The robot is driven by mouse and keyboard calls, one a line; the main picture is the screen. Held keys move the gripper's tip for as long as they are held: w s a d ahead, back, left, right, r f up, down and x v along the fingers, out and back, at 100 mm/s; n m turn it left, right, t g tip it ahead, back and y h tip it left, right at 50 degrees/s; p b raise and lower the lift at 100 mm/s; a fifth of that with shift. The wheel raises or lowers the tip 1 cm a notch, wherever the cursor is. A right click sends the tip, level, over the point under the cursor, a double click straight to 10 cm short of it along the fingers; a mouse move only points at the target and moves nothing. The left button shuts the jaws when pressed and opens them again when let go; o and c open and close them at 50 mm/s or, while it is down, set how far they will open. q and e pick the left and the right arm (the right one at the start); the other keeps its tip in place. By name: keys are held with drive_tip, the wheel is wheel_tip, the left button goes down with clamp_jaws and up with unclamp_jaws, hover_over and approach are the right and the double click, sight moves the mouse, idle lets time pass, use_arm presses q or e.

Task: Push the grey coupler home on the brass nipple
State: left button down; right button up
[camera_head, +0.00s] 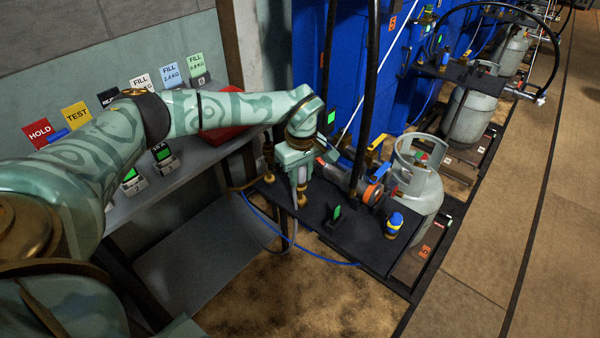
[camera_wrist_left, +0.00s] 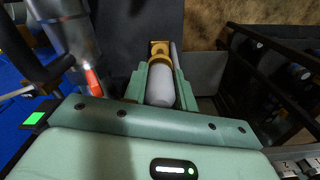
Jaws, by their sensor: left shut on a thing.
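My left gripper (camera_head: 301,170) is at the left end of the dark shelf plate, pointing down, and is shut on the grey coupler (camera_head: 302,175). In the left wrist view the coupler (camera_wrist_left: 160,88) is a smooth pale grey cylinder between my two green fingers (camera_wrist_left: 160,80). A brass piece (camera_head: 301,198) shows just below the coupler; in the wrist view brass (camera_wrist_left: 159,48) shows past the coupler's far end. I cannot tell whether this is the nipple or the coupler's own collar, nor whether there is a gap. My right gripper is not in view.
On the dark plate (camera_head: 345,228) stand a green-tagged stand (camera_head: 337,213), a blue-and-yellow fitting (camera_head: 394,223) and a valve with an orange ring (camera_head: 374,194). A gas cylinder (camera_head: 425,192) stands to the right. Black hose (camera_head: 366,90) hangs behind; a blue hose (camera_head: 310,252) loops in front.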

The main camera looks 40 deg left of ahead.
sight(300, 192)
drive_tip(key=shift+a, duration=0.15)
use_arm(q)
drive_tip(key=shift+p, duration=0.3)
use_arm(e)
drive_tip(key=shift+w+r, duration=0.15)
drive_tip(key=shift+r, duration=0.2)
use_arm(q)
drive_tip(key=shift+f+b, duration=0.7)
drive_tip(key=shift+f, duration=1.3)
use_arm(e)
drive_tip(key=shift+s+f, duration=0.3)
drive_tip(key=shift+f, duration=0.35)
use_arm(q)
drive_tip(key=c, duration=1)
unclamp_jaws()
drive_tip(key=shift+c, duration=0.2)
wheel_tip(300, 192, up, 16)
drive_tip(key=p, duration=0.5)
drive_tip(key=shift+d+r+p, duration=0.15)
drive_tip(key=shift+p, duration=0.15)
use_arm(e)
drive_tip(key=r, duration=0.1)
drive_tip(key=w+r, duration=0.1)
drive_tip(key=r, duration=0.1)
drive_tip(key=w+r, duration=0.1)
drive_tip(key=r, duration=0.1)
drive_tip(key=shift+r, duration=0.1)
